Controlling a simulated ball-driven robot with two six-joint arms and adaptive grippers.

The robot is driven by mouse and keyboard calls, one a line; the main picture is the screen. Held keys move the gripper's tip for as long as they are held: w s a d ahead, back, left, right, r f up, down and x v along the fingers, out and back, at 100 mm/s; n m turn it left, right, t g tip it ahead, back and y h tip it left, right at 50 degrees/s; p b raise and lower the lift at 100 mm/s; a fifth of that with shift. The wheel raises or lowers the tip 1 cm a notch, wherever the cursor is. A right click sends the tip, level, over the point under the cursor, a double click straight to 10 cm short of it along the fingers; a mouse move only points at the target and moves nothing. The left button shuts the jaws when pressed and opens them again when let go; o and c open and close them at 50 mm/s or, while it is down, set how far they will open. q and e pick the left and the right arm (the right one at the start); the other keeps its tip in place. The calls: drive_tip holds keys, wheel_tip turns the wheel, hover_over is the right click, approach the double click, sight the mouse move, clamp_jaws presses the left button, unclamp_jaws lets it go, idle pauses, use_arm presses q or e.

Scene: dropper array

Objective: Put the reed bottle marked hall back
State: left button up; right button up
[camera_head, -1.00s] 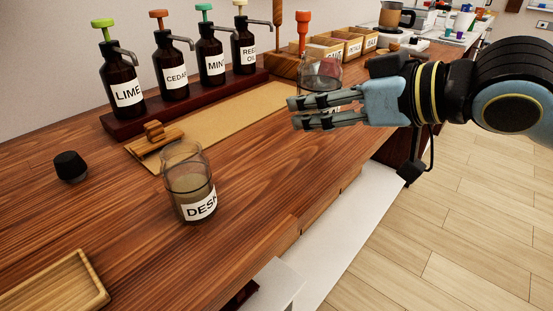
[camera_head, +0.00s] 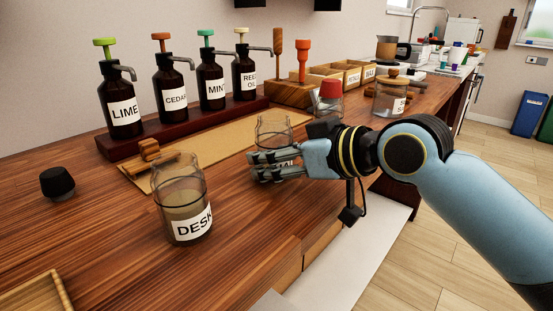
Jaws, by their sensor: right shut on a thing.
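A clear glass bottle (camera_head: 274,128) stands at or just above the counter by the tan mat's right end. My right gripper (camera_head: 252,168) reaches across it from the right and is shut on it. Its white label is mostly hidden behind the fingers, so I cannot read the full word. My left gripper is not in view.
Several dark pump bottles, including LIME (camera_head: 122,100), stand on a dark wooden rack (camera_head: 180,132). A tan mat (camera_head: 215,142), a black knob-like object (camera_head: 57,183) and a wooden tray (camera_head: 62,290) lie nearby. A red-topped jar (camera_head: 330,92) and a lidded jar (camera_head: 389,97) stand behind the arm.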

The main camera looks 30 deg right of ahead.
drive_tip(key=o, duration=1.3)
drive_tip(key=shift+f, duration=0.1)
drive_tip(key=shift+s+d+r, duration=0.1)
drive_tip(key=shift+r, duration=0.1)
drive_tip(key=p+v, duration=0.2)
drive_tip(key=v, duration=0.4)
drive_tip(key=shift+s+r, duration=0.1)
drive_tip(key=shift+s, duration=0.1)
drive_tip(key=p+v, duration=0.3)
drive_tip(key=v, duration=0.1)
drive_tip(key=shift+d+r, duration=0.1)
drive_tip(key=shift+s+d+r+p, duration=0.1)
drive_tip(key=shift+s+d+p, duration=0.05)
drive_tip(key=shift+s+p, duration=0.45)
